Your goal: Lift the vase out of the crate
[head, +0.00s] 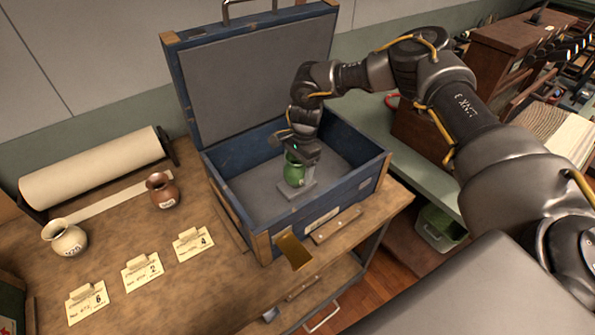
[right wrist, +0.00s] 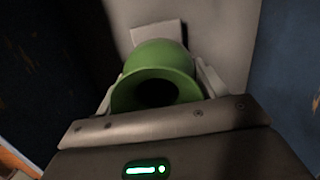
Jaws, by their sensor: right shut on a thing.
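A green vase (head: 294,172) is inside the open blue crate (head: 236,216), near the middle of its grey padded interior. My right gripper (head: 297,180) reaches down into the crate from above and is shut on the vase. In the right wrist view the vase (right wrist: 158,75) shows its round mouth close to my right gripper (right wrist: 155,88), with a finger on either side. The vase looks upright and low in the crate; I cannot tell whether its base touches the padding. My left gripper is not in view.
The crate's lid (head: 262,80) stands open behind. To the left on the table (head: 200,295) are a cream vase (head: 65,240), a brown vase (head: 161,192), numbered cards (head: 142,270) and a paper roll (head: 95,168). A brass latch (head: 294,250) hangs at the crate's front.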

